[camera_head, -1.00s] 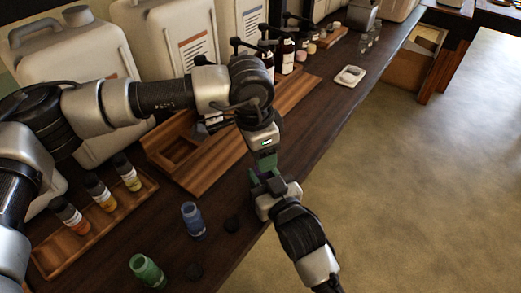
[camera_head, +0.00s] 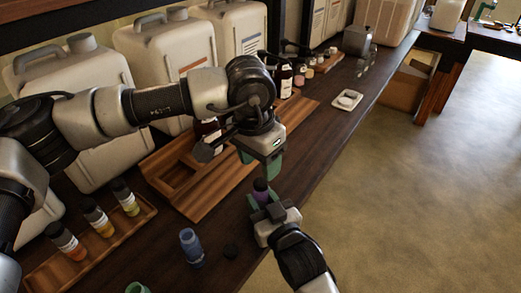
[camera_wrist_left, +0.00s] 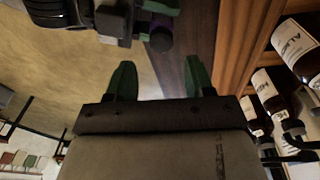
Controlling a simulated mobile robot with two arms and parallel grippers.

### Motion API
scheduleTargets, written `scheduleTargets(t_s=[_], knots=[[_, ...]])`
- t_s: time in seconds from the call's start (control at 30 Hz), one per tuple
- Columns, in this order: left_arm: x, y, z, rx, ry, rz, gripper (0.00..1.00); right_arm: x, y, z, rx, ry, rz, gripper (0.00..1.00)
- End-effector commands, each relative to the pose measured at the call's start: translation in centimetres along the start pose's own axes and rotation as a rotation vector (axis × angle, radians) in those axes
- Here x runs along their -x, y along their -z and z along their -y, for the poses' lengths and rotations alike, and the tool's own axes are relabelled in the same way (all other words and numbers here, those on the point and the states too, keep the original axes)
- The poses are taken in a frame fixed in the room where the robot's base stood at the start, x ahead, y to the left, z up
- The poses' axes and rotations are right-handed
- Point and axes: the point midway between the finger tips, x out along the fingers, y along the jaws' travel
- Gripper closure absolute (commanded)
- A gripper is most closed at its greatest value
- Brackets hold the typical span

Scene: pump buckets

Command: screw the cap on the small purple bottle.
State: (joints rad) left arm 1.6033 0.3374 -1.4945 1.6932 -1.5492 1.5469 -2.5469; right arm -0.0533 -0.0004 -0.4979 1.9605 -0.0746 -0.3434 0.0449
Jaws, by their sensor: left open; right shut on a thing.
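The small purple bottle (camera_head: 261,196) is upright in my right gripper (camera_head: 266,207), which is shut on it above the bench's front edge. A dark cap (camera_head: 260,184) appears to sit on its top; I cannot tell how tight it is. In the left wrist view the bottle's purple side (camera_wrist_left: 161,20) and dark round end (camera_wrist_left: 161,41) show beyond the fingertips. My left gripper (camera_head: 261,163) is open and empty just above the bottle, apart from it. Its two green fingers also show spread in the left wrist view (camera_wrist_left: 157,66).
A blue open bottle (camera_head: 191,248) stands on the bench with a black cap (camera_head: 231,250) beside it. A green bottle (camera_head: 138,288) is cut off below. A wooden tray (camera_head: 148,212) holds vials. A wooden rack (camera_head: 215,197) and large jugs (camera_head: 75,100) stand behind.

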Motion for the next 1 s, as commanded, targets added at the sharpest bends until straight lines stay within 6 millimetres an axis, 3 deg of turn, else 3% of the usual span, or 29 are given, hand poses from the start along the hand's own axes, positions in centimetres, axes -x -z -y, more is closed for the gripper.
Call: scheduleTargets(t_s=[1.0], knots=[[1.9, 0.3, -0.1, 2.278, 0.097, 0.000, 0.47, 0.0, 0.0, 0.0, 0.000, 0.000, 0.000, 1.00]])
